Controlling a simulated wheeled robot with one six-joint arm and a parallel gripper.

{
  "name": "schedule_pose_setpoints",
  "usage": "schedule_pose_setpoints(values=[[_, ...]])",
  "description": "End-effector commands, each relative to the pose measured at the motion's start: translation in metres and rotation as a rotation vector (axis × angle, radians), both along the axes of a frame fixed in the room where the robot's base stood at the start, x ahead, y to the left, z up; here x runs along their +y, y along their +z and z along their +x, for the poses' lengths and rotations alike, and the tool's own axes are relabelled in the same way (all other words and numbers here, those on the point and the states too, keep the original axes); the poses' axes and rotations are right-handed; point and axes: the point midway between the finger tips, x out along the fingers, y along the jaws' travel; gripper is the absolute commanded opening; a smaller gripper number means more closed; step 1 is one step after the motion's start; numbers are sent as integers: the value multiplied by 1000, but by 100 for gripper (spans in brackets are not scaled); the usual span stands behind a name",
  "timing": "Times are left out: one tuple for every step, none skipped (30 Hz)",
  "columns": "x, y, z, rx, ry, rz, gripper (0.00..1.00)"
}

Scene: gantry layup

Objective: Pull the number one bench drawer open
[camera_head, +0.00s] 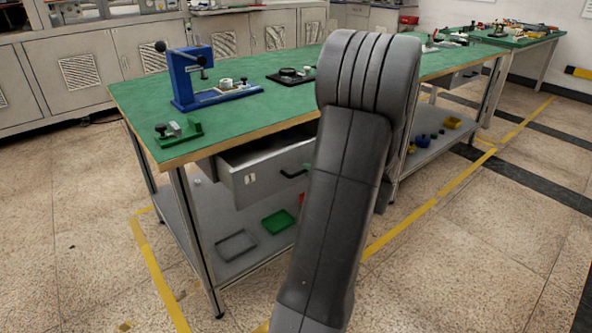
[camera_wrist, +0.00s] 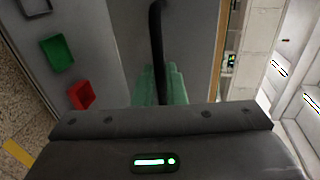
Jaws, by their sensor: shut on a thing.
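The bench drawer (camera_head: 262,178) is grey metal, under the near end of the green-topped bench (camera_head: 225,122). A small pale marking shows on its front, too small to read. The drawer front stands out from under the bench top, with a dark gap above its edge. Its black bar handle (camera_head: 293,173) runs behind my arm in the head view. In the wrist view the handle (camera_wrist: 156,35) is a dark bar running down to my gripper (camera_wrist: 160,78), whose green fingers are shut on it. My arm hides the gripper in the head view.
A blue press (camera_head: 187,78) and small fixtures stand on the bench top. The lower shelf holds a grey tray (camera_head: 236,245), a green tray (camera_head: 277,222) and a red bin, also in the wrist view (camera_wrist: 81,95). Open floor lies in front, with yellow lines.

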Motion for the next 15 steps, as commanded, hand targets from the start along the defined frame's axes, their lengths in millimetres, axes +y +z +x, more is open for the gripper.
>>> schedule_pose_setpoints(values=[[-11, -5, -12, 0, -6, -2, 0], [-15, -5, -19, -1, -6, -1, 0], [-21, -5, -27, 1, -6, -1, 0], [-26, -4, -34, 1, -6, -1, 0], [-30, -4, -39, 0, -6, -2, 0], [-36, -4, -47, 1, -5, -1, 0], [-39, -4, -53, 1, -6, -1, 0], [-43, -3, -58, 1, -5, -2, 0], [-48, -3, -65, 2, -5, -1, 0], [-51, -3, -69, 2, -5, -1, 0], [-54, -3, -74, 2, -3, -1, 0], [-58, -2, -79, 2, -4, -1, 0], [-61, -2, -83, 2, -3, -1, 0], [-63, -2, -86, 1, -3, 0, 0], [-66, -2, -90, 2, -2, -1, 0]])
